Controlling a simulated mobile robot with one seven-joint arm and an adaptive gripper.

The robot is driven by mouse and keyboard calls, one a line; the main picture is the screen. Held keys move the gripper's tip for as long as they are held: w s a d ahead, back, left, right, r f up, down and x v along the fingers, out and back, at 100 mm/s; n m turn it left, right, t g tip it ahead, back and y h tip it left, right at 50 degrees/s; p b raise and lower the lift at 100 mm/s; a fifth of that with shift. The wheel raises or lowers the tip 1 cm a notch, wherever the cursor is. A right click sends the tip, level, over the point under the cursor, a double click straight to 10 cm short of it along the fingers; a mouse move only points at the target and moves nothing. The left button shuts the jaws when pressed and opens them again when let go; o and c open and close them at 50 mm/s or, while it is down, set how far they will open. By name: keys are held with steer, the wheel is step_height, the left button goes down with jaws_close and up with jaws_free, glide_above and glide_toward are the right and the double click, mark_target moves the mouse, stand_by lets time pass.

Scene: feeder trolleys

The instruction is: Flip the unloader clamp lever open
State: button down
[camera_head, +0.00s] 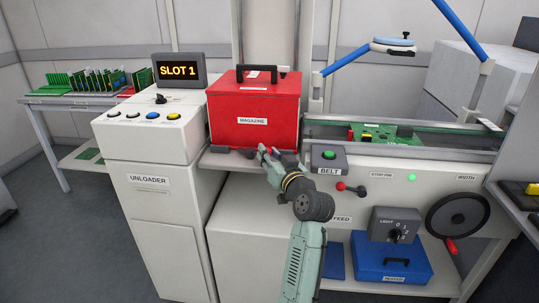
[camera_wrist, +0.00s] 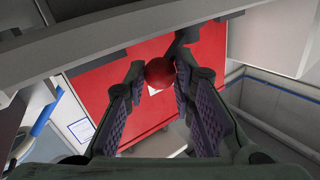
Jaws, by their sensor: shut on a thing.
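The unloader clamp lever shows in the wrist view as a red ball knob (camera_wrist: 160,71) on a dark arm (camera_wrist: 181,45). My gripper (camera_head: 265,151) is at the front lower edge of the red magazine (camera_head: 267,110). In the wrist view its fingers (camera_wrist: 162,84) are shut on the knob, one on each side, near the fingertips. The red magazine (camera_wrist: 100,82) fills the background there. In the head view the gripper hides the knob. The unloader (camera_head: 150,180) is a pale cabinet at the left, with a display reading SLOT 1 (camera_head: 179,70).
A belt conveyor (camera_head: 330,128) with a green board (camera_head: 385,132) runs right of the magazine. A green BELT button (camera_head: 328,155), a red-knobbed lever (camera_head: 350,188) and a black handwheel (camera_head: 458,218) are on the front panel. A blue case (camera_head: 391,261) sits below. The floor in front of the left table is clear.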

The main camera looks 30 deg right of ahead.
steer(key=shift+w+d+f+n+y+b, duration=0.1)
steer(key=shift+d+f+n+y+b, duration=0.3)
steer(key=shift+b, duration=0.5)
steer(key=shift+w+r+n+y+b, duration=0.1)
steer(key=shift+r+n+y+b, duration=0.25)
steer(key=shift+y, duration=0.35)
steer(key=c, duration=1.3)
jaws_free()
steer(key=shift+c, duration=0.2)
steer(key=shift+a+r+p, duration=0.1)
steer(key=shift+p, duration=0.35)
